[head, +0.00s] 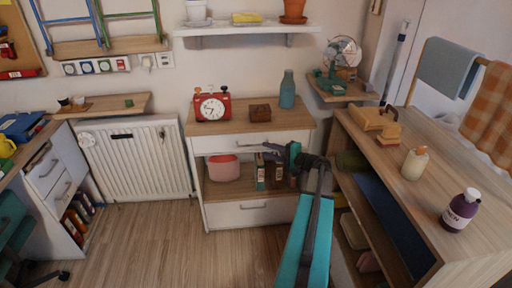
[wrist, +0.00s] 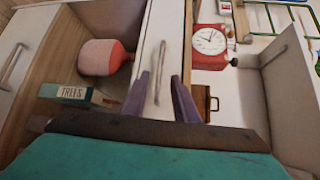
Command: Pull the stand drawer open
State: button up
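The wooden stand (head: 233,127) has a white upper drawer (head: 230,144), an open shelf and a white lower drawer (head: 235,215). Both drawer fronts look shut. My gripper (head: 268,151) is in front of the upper drawer's right half and hides part of it. In the wrist view, which is turned sideways, the upper drawer front (wrist: 167,25) has a thin metal bar handle (wrist: 159,70). My open gripper (wrist: 160,97) has one finger on each side of the handle's near end. I cannot tell whether they touch it. The lower drawer's handle (wrist: 14,62) shows at the left.
A wooden unit (head: 430,185) is close on the right. The floor (head: 160,235) at front left is clear.

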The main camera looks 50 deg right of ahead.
jog(key=w+f, duration=0.1)
jog(key=w, duration=0.6)
jog(key=shift+w+a, duration=0.2)
jog(key=shift+a, duration=0.25)
grip_shut()
jog(key=shift+s, duration=0.1)
jog(key=shift+d, duration=0.1)
dwell(0.8)
